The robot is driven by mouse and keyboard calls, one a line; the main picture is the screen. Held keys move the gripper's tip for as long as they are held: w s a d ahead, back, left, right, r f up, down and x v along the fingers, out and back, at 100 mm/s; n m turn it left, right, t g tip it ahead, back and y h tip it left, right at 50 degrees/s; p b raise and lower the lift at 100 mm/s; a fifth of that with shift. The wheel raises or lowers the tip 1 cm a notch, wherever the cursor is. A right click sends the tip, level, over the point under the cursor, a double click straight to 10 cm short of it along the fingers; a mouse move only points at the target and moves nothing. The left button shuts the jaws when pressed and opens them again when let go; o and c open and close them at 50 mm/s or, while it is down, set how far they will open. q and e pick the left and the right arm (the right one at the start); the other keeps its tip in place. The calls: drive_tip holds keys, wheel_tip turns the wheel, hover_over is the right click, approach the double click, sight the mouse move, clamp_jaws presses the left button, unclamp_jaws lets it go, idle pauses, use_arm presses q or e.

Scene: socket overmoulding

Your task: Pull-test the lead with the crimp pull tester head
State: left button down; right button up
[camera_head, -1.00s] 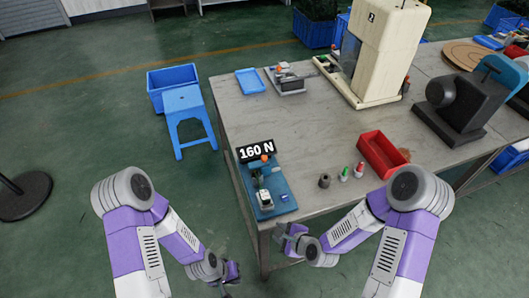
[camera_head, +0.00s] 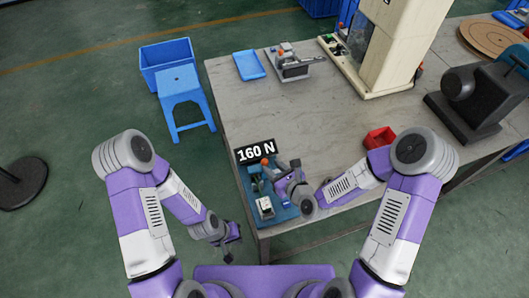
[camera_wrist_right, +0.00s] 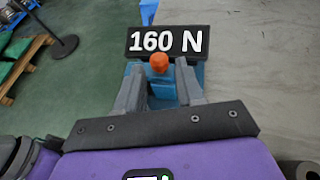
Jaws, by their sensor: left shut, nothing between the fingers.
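The crimp pull tester has a blue base (camera_head: 284,214) at the table's near left corner. A black sign reading 160 N (camera_head: 255,151) stands at its back, also in the right wrist view (camera_wrist_right: 167,41). An orange knob (camera_wrist_right: 158,62) tops the tester. My right gripper (camera_head: 280,173) is over the tester. In the right wrist view its fingers (camera_wrist_right: 159,72) are open, one on each side of the knob in the picture; contact cannot be told. A small pale block (camera_head: 265,207) sits on the base's near end. My left gripper (camera_head: 229,246) is shut and empty, off the table. I cannot make out the lead.
A red bin (camera_head: 379,138) is partly hidden by my right arm. A tall cream machine (camera_head: 382,50) and a dark machine (camera_head: 465,95) stand farther right. A blue tray (camera_head: 249,65) and a grey fixture (camera_head: 294,66) lie at the back. A blue stool (camera_head: 180,90) stands left of the table.

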sight(266, 163)
drive_tip(key=shift+x, duration=2.95)
drive_tip(key=shift+s+a+f, duration=0.1)
clamp_jaws()
